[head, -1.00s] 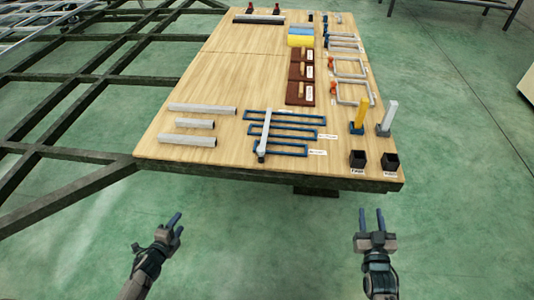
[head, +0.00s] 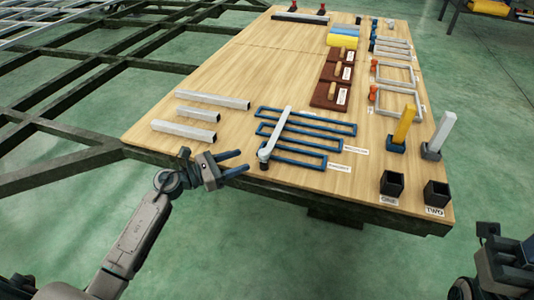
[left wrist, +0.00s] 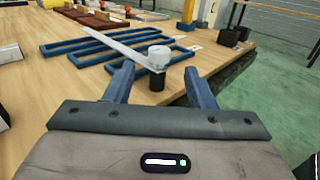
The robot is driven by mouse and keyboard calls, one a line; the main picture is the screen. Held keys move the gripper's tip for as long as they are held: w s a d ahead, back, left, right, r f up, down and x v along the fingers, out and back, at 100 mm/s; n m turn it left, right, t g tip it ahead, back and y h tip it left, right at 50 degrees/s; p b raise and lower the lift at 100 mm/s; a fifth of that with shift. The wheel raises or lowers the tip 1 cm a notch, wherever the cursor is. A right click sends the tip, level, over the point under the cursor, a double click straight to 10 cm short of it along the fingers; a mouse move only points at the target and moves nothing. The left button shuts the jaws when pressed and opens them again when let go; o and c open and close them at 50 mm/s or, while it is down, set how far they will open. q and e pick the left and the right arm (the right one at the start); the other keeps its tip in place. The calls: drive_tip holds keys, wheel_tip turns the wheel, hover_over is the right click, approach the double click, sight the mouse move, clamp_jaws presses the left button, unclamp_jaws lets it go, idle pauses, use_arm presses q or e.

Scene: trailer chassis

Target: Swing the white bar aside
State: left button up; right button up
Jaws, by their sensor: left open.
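The white bar (head: 277,131) lies slantwise across the blue rectangular frames (head: 331,126) near the front edge of the wooden table. Its near end sits on a short dark post. In the left wrist view the white bar (left wrist: 122,46) runs from far left to a round white cap on the black post (left wrist: 157,82). My left gripper (head: 245,161) is open and empty, just left of the post, with its fingers pointing toward it. In the left wrist view the post shows between the fingertips, apparently beyond them. My right gripper (head: 508,265) is partly cut off at the lower right, so its jaws are unclear.
Several grey bars (head: 213,99) lie left of the frames on the wooden table (head: 225,65). Two black cups (head: 392,184), a yellow block (head: 404,125) and a white block (head: 440,134) stand at the right. Brown boards (head: 332,92) lie farther back. Dark chassis beams (head: 65,157) extend left.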

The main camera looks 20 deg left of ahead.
sight(264, 152)
use_arm(q)
drive_tip(key=b+x, duration=0.1)
drive_tip(key=x, duration=0.8)
clamp_jaws()
